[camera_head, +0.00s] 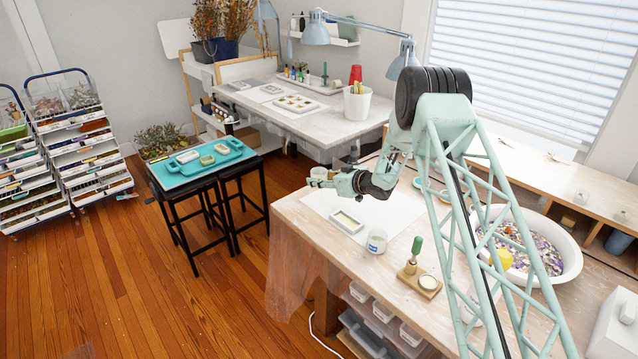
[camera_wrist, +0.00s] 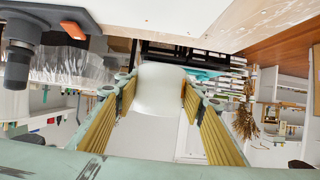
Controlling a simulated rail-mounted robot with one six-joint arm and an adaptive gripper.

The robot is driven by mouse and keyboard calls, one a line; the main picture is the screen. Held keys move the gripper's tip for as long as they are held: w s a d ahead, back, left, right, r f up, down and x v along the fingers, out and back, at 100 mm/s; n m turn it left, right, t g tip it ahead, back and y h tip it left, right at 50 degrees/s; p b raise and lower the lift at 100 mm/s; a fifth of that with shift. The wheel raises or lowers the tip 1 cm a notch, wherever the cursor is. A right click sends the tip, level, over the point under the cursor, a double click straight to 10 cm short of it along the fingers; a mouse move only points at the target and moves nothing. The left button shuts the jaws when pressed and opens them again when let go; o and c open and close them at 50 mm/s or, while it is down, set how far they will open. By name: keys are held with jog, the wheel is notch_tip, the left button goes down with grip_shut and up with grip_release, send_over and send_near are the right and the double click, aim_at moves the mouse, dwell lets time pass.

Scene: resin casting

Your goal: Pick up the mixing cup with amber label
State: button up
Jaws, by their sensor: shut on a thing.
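My gripper (camera_head: 322,182) is at the far left edge of the worktable (camera_head: 285,215), shut on a small pale cup (camera_head: 318,172) and holding it above the table's level. In the wrist view the white cup (camera_wrist: 160,88) sits between the yellow-padded fingers of my gripper (camera_wrist: 158,100). A small orange-brown patch shows at the cup's right side there; I cannot read it as a whole label. A second white cup (camera_head: 376,241) with a blue label stands upright on the worktable, apart from my gripper.
A white rectangular mould (camera_head: 346,223) lies on a white sheet (camera_head: 385,212). A wooden stand (camera_head: 419,283) with a green-handled tool is nearer. A white basin (camera_head: 558,273) of petals stands right. A turquoise tray (camera_head: 225,152) rests on black stools at left. Floor between is clear.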

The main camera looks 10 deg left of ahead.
jog(key=shift+r, duration=0.85)
jog(key=shift+r, duration=0.15)
jog(key=shift+s, duration=0.1)
dwell(0.4)
